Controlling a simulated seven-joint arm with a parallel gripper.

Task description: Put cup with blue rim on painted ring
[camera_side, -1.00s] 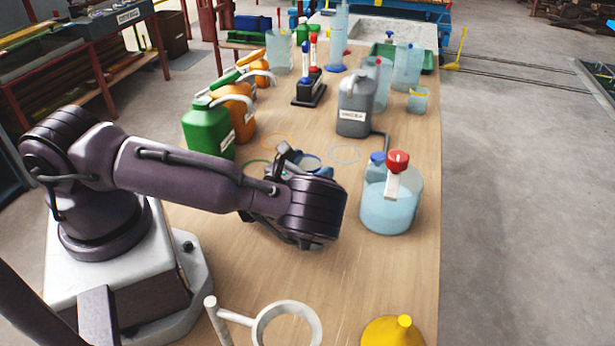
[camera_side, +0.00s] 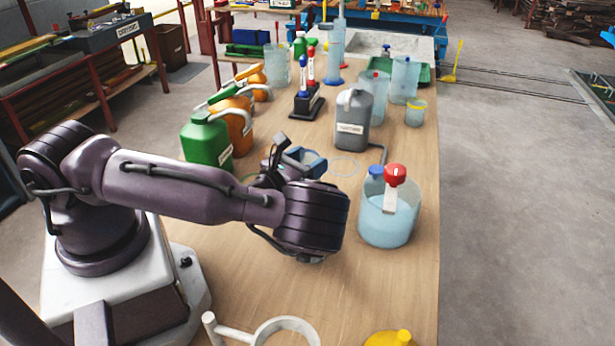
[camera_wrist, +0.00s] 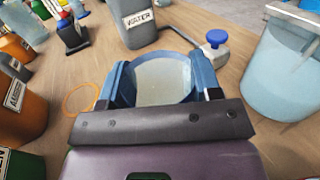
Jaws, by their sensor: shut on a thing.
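The cup with blue rim (camera_wrist: 162,82) is between the two blue fingers of my gripper (camera_wrist: 160,86) in the wrist view. My gripper is shut on it, and the rim faces the camera. In the side view my gripper (camera_side: 292,162) and a part of the cup (camera_side: 315,163) show behind my wrist. An orange ring (camera_wrist: 80,98) shows left of the cup in the wrist view. The cup's base is hidden.
A grey water jug (camera_side: 353,120) stands behind the pale ring. A large clear vessel (camera_side: 388,215) with a red-topped part stands to the right. A green canister (camera_side: 206,142) and orange canisters (camera_side: 238,120) line the left. The near table has a white ring stand (camera_side: 285,326) and yellow funnel (camera_side: 390,338).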

